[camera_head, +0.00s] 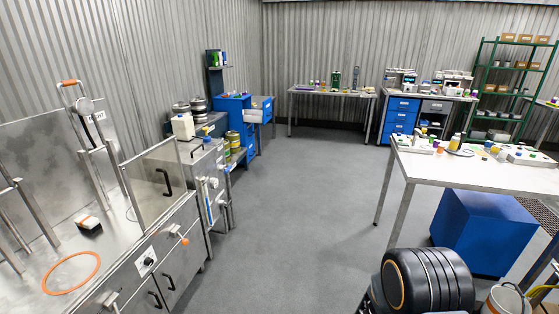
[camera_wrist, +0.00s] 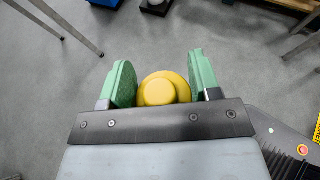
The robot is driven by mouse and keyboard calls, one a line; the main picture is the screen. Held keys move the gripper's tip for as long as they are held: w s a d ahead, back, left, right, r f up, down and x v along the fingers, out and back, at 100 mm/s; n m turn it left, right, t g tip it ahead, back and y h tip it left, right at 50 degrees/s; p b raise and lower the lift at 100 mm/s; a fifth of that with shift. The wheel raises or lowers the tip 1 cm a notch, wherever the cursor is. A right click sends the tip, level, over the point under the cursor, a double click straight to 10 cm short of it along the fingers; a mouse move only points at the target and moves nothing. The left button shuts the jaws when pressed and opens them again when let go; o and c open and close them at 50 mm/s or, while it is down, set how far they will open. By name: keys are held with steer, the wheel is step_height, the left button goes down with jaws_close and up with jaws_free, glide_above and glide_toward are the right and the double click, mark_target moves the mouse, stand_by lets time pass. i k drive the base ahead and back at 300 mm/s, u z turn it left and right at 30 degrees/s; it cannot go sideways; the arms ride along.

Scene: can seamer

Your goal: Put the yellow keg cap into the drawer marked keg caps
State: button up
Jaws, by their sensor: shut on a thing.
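The yellow keg cap (camera_wrist: 158,90) is round with a raised centre. It sits between the green pads of my gripper (camera_wrist: 161,72) in the wrist view, and the gripper is shut on it. Grey floor shows beyond them. I cannot make out the gripper or this cap in the head view. Blue drawers (camera_head: 402,115) stand under the far bench at the back right. A blue unit (camera_head: 235,112) with what looks like a pulled-out drawer (camera_head: 262,106) stands at the left wall. Any drawer marks are too small to read, so I cannot tell which is for keg caps.
A steel machine (camera_head: 150,235) fills the left side. A white table (camera_head: 480,172) with small items stands at right, with a blue box (camera_head: 484,232) below it. A green shelf (camera_head: 512,80) stands at the back right. The middle floor (camera_head: 300,200) is clear.

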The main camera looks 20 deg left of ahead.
mark_target(252, 121)
steer(key=u, duration=0.6)
steer(key=i, duration=8.95)
steer(key=u, duration=3.05)
